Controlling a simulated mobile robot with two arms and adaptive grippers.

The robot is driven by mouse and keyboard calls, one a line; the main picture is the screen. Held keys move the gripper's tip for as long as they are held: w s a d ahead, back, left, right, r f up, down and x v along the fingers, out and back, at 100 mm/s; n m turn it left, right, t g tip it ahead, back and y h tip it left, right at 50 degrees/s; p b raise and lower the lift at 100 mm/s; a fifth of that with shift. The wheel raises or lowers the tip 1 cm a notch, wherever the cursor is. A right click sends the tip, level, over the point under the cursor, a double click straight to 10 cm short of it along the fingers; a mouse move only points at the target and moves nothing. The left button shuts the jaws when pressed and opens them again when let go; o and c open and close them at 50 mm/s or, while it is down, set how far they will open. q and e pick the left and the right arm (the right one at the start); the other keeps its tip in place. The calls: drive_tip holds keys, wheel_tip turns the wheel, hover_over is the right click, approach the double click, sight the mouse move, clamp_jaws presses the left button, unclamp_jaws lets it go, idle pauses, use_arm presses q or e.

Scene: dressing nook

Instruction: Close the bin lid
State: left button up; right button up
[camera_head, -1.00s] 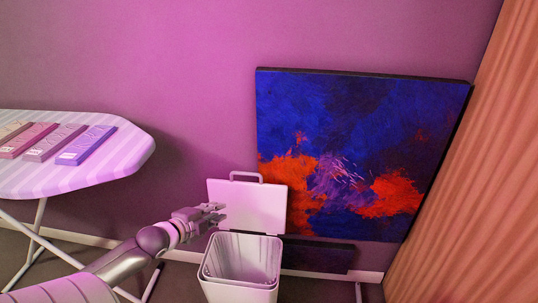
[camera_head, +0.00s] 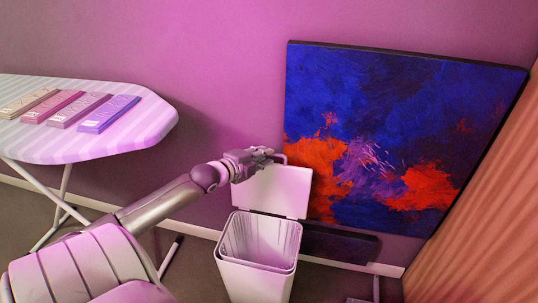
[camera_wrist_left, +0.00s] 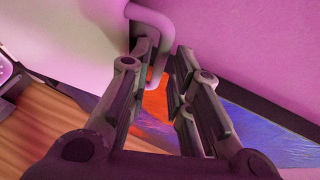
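The white bin (camera_head: 256,278) stands on the floor with its top open and a liner inside. Its lid (camera_head: 272,192) stands upright at the back, raised. My left gripper (camera_head: 264,153) is at the top edge of the lid, by the grey lid handle (camera_head: 307,160). In the left wrist view, the lid (camera_wrist_left: 75,30) fills the upper left. The curved handle (camera_wrist_left: 158,22) runs down between the fingertips of my left gripper (camera_wrist_left: 165,60). The fingers are apart, with a gap around the handle; firm contact cannot be made out. My right gripper is not in view.
An ironing board (camera_head: 60,147) with several small boxes stands at the left. A large blue and red painting (camera_head: 400,130) leans on the wall behind the bin. An orange curtain (camera_head: 490,230) hangs at the right.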

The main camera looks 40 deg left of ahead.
use_arm(q)
drive_tip(key=shift+b+x, duration=0.35)
drive_tip(key=shift+x, duration=1.35)
clamp_jaws()
